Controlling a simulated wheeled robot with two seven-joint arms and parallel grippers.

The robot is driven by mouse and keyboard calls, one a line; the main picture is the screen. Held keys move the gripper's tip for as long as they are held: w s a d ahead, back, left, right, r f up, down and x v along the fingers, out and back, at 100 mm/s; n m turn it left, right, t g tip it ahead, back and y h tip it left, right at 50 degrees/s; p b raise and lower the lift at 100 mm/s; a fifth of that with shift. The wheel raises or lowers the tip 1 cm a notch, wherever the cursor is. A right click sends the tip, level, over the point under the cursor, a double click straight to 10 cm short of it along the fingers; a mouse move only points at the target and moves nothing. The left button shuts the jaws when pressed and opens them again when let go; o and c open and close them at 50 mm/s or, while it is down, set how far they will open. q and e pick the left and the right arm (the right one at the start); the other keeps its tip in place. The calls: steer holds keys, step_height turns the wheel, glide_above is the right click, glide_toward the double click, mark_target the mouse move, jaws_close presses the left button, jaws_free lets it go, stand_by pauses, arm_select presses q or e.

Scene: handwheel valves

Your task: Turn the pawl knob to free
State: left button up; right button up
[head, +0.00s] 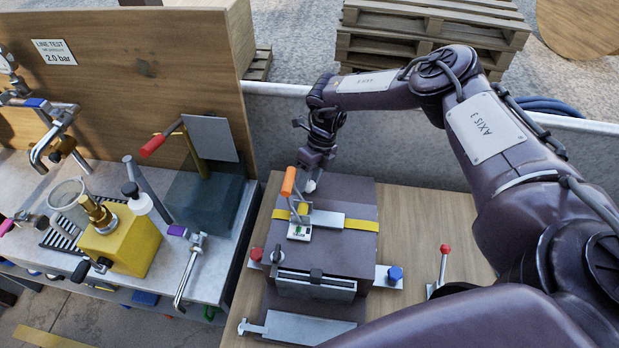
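A dark box-shaped unit (352,206) with a yellow band stands on the wooden bench to the right. On its top are an orange-handled lever (288,182), a yellow block and a small label plate (299,233) with green marking. A red knob (277,256) and a blue knob (395,273) sit at its front corners. I cannot tell which part is the pawl knob. My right gripper (312,180) points down at the unit's back edge, just right of the orange handle. Its fingers are too small to read, and contact is unclear. My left gripper is not in view.
My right arm arches over the right side. A red-tipped lever (444,260) stands on the wooden bench (425,220). At left, a pale bench holds a yellow valve block (120,245), pipes and a red-handled lever (155,144). A low grey wall (400,150) runs behind.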

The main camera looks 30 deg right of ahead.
steer(key=c, duration=0.6)
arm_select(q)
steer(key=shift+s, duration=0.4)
arm_select(e)
steer(key=shift+c, duration=0.2)
steer(key=shift+m, duration=0.3)
steer(key=m, duration=0.2)
steer(key=shift+m+h, duration=0.3)
steer(key=m, duration=0.2)
steer(key=shift+m+h+b, duration=0.3)
steer(key=shift+h+b, duration=0.05)
steer(key=shift+h, duration=0.05)
steer(key=m+h+b, duration=0.1)
steer(key=m+b, duration=0.1)
steer(key=m, duration=0.4)
steer(key=shift+w+g, duration=0.1)
steer(key=shift+g, duration=0.2)
steer(key=m, duration=0.2)
steer(key=shift+r+m+h, duration=0.1)
steer(key=shift+m+h, duration=0.2)
steer(key=shift+h, duration=0.1)
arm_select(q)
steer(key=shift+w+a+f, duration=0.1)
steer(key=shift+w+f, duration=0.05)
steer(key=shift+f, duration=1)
arm_select(e)
steer(key=shift+m+g, duration=0.5)
steer(key=shift+m, duration=0.8)
